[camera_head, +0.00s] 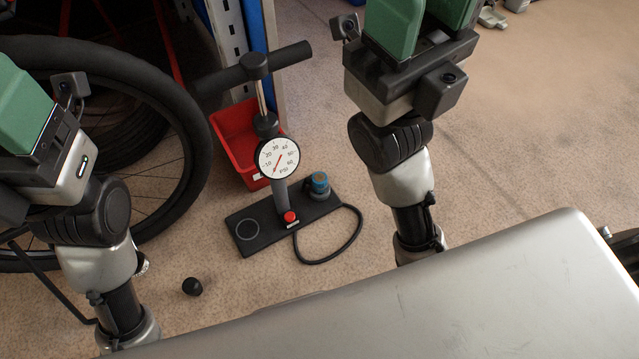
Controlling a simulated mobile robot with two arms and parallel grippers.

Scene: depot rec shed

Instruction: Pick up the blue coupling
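The blue coupling (319,182) is a small blue cylinder with a grey lower part. It stands upright on the right part of the black base plate (262,226) of a floor pump, near the hose. My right gripper (424,20) is at the top, right of and apart from the coupling. Its green fingers are cut off by the top edge, so its opening cannot be judged. My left gripper (22,105) is at the left edge, far from the coupling. Only part of its green fingers shows.
The pump's gauge (278,158) and handle (255,68) rise left of the coupling. A black hose (352,243) loops at its right. A red bin (238,140), a bicycle wheel (190,200) and a black knob (192,286) are nearby. Open floor lies right of my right arm.

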